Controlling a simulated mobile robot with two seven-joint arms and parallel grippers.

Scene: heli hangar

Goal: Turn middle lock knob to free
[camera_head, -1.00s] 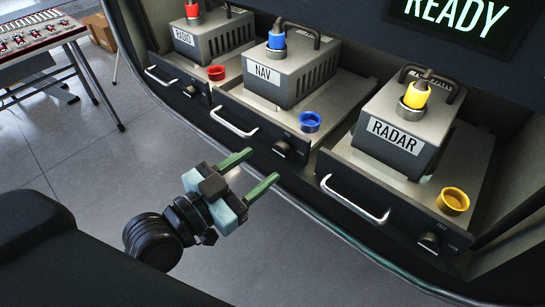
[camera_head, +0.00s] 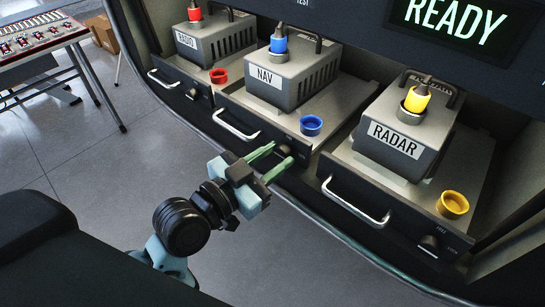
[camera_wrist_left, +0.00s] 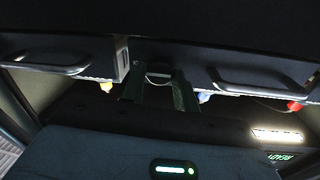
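The middle drawer carries the NAV unit (camera_head: 285,75). Its dark round lock knob (camera_head: 284,151) is on the front panel, below the blue cup (camera_head: 311,125). My left gripper (camera_head: 279,155) is open, its two green fingers parted, with the tips at the knob. In the head view the fingers partly cover the knob; I cannot tell whether they touch it. In the left wrist view the parted fingers (camera_wrist_left: 158,85) reach to the dark drawer front, and the knob's setting is too dark to read. My right gripper is not in view.
The RADIO drawer with a red cup (camera_head: 218,75) is on the left, the RADAR drawer with a yellow cup (camera_head: 452,204) on the right. Drawer handles (camera_head: 236,124) jut out beside the knob. A READY screen (camera_head: 463,22) is above. Floor in front is clear.

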